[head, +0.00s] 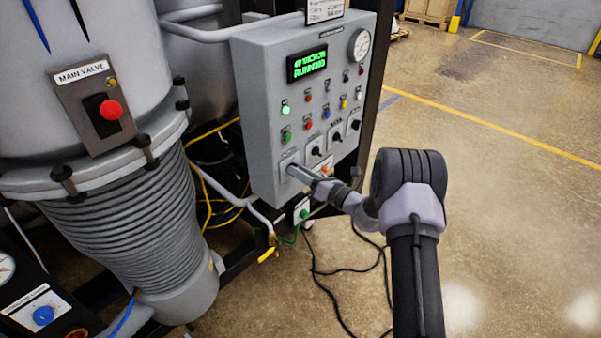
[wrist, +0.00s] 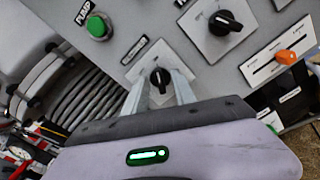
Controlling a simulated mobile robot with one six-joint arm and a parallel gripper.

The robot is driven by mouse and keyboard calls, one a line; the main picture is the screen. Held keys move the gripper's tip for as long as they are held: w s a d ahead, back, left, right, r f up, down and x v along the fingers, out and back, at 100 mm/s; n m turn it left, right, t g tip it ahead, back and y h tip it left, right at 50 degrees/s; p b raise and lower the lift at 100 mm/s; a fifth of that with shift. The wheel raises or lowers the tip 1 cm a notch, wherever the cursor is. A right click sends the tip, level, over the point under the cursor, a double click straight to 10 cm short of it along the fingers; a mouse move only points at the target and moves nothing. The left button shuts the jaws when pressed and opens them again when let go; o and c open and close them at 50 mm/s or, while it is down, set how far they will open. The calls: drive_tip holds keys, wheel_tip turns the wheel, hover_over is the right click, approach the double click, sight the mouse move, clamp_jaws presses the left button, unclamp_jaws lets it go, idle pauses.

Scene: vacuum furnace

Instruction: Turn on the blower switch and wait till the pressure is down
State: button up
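The grey control panel (head: 262,130) stands at the centre of the head view. My gripper (head: 293,170) reaches its lower left corner, at a switch plate there. In the wrist view, a black rotary switch (wrist: 160,77) on a light plate lies between the two fingertips of my gripper (wrist: 160,84). The fingers are apart, one on each side of the knob, and I see no clear grip on it. The label above it is too small to read. The panel's display (head: 307,64) shows green text, the last word like "RUNNING". A round pressure gauge (head: 359,44) sits top right; its reading is unclear.
A green button (wrist: 97,26), another black rotary switch (wrist: 223,22) and an orange-handled slider (wrist: 287,57) are near the fingers. A ribbed bellows (head: 130,230) and a main valve plate (head: 95,105) stand left. Cables lie on the floor; the right floor is open.

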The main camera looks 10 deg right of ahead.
drive_tip(key=shift+s+d, duration=0.1)
drive_tip(key=p+v, duration=0.1)
drive_tip(key=v, duration=1.6)
drive_tip(key=shift+p, duration=0.3)
